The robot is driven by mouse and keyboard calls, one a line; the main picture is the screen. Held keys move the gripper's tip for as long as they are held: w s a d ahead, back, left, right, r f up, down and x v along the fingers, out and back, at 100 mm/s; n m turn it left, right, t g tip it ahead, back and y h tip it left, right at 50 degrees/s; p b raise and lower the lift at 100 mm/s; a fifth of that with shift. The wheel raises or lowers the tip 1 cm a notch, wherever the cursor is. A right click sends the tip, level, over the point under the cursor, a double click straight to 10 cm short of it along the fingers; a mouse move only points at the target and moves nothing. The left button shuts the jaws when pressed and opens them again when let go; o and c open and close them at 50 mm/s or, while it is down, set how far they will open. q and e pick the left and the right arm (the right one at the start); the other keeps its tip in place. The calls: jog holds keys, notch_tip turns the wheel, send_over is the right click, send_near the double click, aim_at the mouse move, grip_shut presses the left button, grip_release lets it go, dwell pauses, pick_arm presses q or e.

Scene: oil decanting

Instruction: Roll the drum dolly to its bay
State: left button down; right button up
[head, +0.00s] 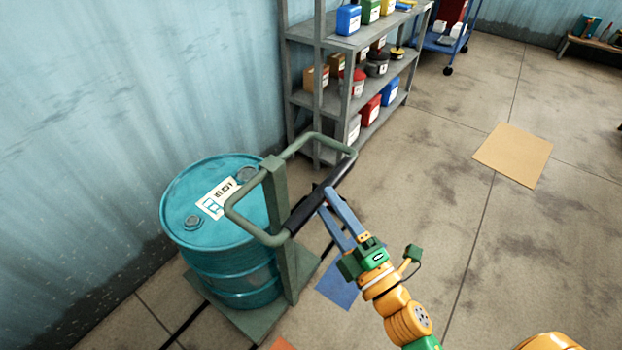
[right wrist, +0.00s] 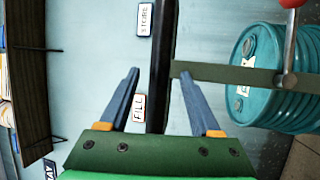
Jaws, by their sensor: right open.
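The drum dolly (head: 298,268) is a green-grey frame with a raised looped handle and a black grip bar (head: 328,187). A teal drum (head: 222,240) with a white label stands upright on it, beside the blue wall; the drum (right wrist: 258,75) also shows in the right wrist view. My right gripper (head: 325,205) is open, its blue fingers at the black bar. In the right wrist view the bar (right wrist: 160,60) runs between the two spread fingers; whether they touch it I cannot tell. My left gripper is out of view. No bay is clearly marked as the dolly's.
A grey shelf (head: 319,97) with several cans and boxes stands behind the dolly. A blue cart (head: 443,43) is farther back. A tan square (head: 513,155) and a blue square (head: 340,284) lie on the floor. The concrete floor to the right is largely clear.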

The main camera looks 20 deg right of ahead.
jog(key=p+x, duration=0.2)
jog(key=x, duration=0.5)
grip_shut()
dwell(1.2)
